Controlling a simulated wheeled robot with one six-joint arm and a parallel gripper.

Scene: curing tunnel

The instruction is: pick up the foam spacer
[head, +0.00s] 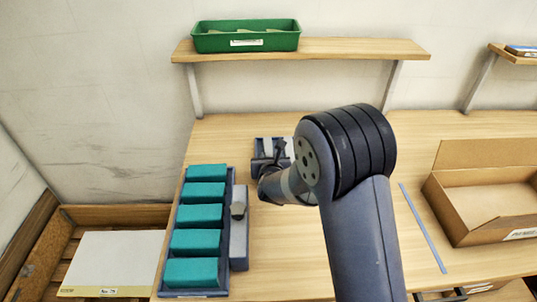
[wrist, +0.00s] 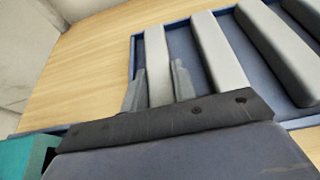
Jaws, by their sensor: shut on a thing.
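The foam spacer (wrist: 155,50) is a pale grey bar in the wrist view. It is the leftmost of several similar bars over a blue tray (wrist: 137,48). My gripper (wrist: 159,85) has one finger on each side of this bar and is shut on it. I cannot tell whether the bar is clear of the tray floor. My arm hides the tray's right part.
A blue rack (head: 227,195) of several teal blocks (head: 206,193) stands to the left, with a grey part (head: 238,235) beside it. An open cardboard box (head: 460,205) is at the right. A shelf (head: 340,48) with a green bin (head: 245,40) hangs above. A blue strip (head: 422,228) lies on the bench.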

